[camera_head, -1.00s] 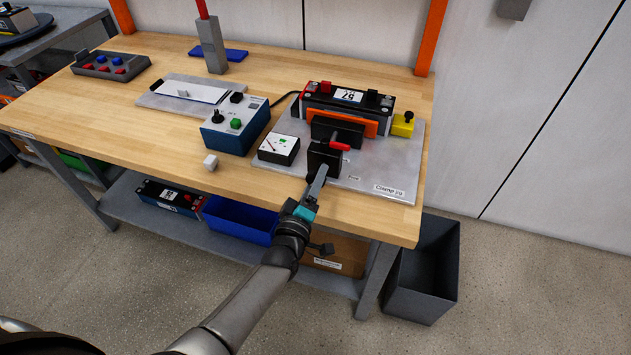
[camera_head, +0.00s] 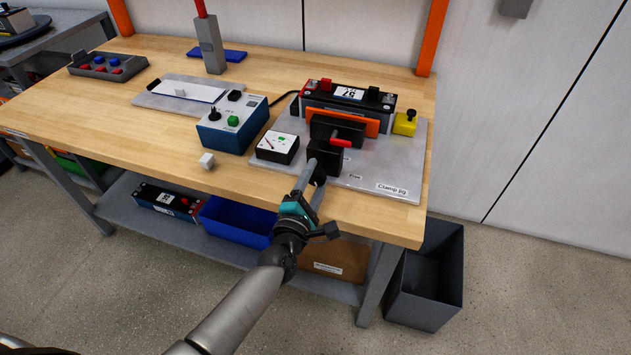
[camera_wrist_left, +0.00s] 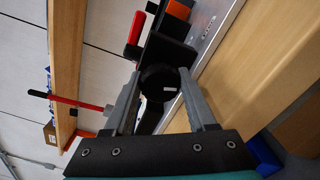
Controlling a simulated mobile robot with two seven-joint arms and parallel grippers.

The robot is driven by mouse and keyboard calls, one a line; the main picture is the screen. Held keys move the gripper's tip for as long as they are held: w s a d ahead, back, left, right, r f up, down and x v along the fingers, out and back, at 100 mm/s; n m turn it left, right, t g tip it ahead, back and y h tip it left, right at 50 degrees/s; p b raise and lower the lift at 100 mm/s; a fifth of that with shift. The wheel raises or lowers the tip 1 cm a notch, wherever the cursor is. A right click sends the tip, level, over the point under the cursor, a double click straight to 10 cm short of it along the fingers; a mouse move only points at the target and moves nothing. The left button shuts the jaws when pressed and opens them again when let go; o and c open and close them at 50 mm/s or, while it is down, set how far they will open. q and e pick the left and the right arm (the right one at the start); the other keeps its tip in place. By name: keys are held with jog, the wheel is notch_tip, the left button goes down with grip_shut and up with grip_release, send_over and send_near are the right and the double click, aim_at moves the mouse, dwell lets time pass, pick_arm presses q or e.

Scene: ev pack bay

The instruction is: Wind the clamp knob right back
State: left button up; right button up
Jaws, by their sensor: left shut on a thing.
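The clamp jig (camera_head: 405,180) is a grey plate at the bench's front right corner. A black battery module (camera_head: 347,100) stands on it, with an orange pad (camera_head: 371,127) and a black clamp plate (camera_head: 338,131) in front. The black clamp block (camera_head: 324,157) nearest me has a red piece (camera_head: 341,143) on top. My left gripper (camera_head: 311,182) is shut on the round black clamp knob (camera_head: 320,176) at the block's front. In the left wrist view the knob (camera_wrist_left: 158,84) sits between the two grey fingers, with a small pale mark on it. My right gripper is out of view.
A gauge box (camera_head: 277,148) and a blue control box (camera_head: 232,125) stand left of the clamp. A yellow block (camera_head: 405,122) is at the jig's right. A dark bin (camera_head: 424,275) stands on the floor.

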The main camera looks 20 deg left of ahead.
pick_arm(q)
jog(key=n+b, duration=0.1)
jog(key=n, duration=0.2)
jog(key=shift+n, duration=0.3)
jog(key=shift+n+b, duration=0.65)
jog(key=shift+n, duration=0.45)
jog(key=shift+r+n, duration=0.1)
jog(key=shift+n, duration=0.6)
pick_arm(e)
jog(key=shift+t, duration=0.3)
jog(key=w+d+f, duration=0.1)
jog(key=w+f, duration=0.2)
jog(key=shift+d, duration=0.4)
pick_arm(q)
jog(key=shift+b, duration=0.3)
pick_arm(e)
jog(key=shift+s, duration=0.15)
pick_arm(q)
jog(key=o, duration=1.4)
